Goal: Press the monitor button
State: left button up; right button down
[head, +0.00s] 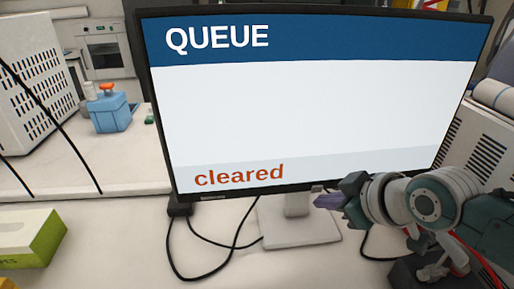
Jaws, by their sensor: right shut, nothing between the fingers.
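A large monitor (310,110) fills the middle of the head view. Its screen shows a blue bar with "QUEUE" at the top and "cleared" in red at the lower left. The monitor stands on a light foot (300,232) on the bench. My right gripper (318,200) comes in from the right, its fingers shut and empty. Its tip is at the monitor's lower edge in the picture; I cannot tell whether it touches. No separate button can be made out there. My left gripper is not in view.
Black cables (190,262) lie on the bench below the monitor. A green and white box (30,240) is at the lower left. A blue container (108,110) with an orange cap stands behind at the left. White perforated units flank the monitor.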

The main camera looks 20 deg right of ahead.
jog(key=shift+w, duration=0.1)
dwell(0.5)
jog(key=shift+w+d, duration=0.1)
jog(key=shift+w, duration=0.25)
jog(key=shift+w+d+b, duration=0.1)
jog(key=shift+w+b, duration=0.25)
jog(key=shift+b, duration=0.1)
dwell(0.4)
jog(key=shift+s, duration=0.1)
jog(key=shift+s+a+p, duration=0.2)
jog(key=shift+s+p, duration=0.45)
jog(key=shift+p, duration=0.1)
